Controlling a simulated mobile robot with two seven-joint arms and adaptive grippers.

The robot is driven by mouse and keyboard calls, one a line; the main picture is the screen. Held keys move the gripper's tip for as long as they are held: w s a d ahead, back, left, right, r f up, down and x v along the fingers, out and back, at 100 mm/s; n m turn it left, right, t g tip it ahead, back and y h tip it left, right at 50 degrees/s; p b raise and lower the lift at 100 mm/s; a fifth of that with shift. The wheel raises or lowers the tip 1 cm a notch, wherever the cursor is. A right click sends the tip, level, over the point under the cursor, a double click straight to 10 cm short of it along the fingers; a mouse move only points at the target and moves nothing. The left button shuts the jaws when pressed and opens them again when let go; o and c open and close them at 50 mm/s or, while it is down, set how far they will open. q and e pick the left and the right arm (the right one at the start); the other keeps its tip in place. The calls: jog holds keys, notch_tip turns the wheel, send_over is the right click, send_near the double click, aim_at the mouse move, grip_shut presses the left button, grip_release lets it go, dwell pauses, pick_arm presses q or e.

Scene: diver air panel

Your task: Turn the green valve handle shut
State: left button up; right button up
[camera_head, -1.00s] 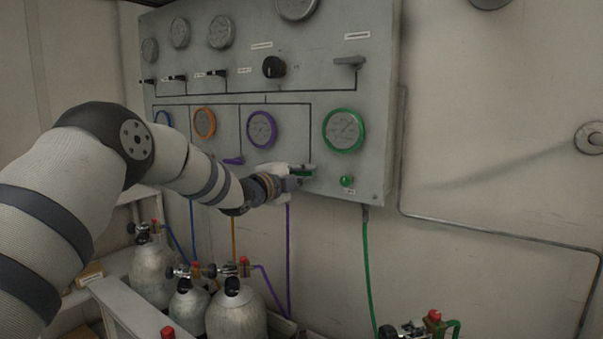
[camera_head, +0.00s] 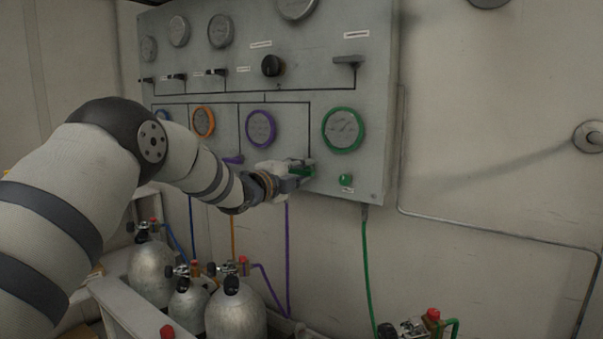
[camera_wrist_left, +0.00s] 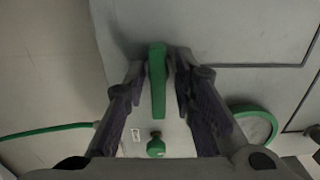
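The green valve handle (camera_head: 301,171) is on the grey panel, below the green-rimmed gauge and left of a small green knob. It is partly hidden by my left gripper (camera_head: 300,172) in the head view. In the left wrist view the handle (camera_wrist_left: 158,82) is a long green bar lying between the two fingers of my left gripper (camera_wrist_left: 160,75). The fingers are spread around the bar, with a narrow gap seeming to show on each side. My right gripper is in neither view.
The panel (camera_head: 378,120) carries gauges, including the green-rimmed one (camera_head: 343,130), a black knob (camera_head: 272,66) and the small green knob (camera_head: 346,180). A purple handle (camera_head: 233,159) is left of my gripper. Grey cylinders (camera_head: 236,315) stand below. The wall at right is mostly clear.

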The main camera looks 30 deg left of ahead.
pick_arm(q)
jog(key=s+a, duration=0.1)
jog(key=s, duration=1.1)
jog(key=shift+a, duration=0.3)
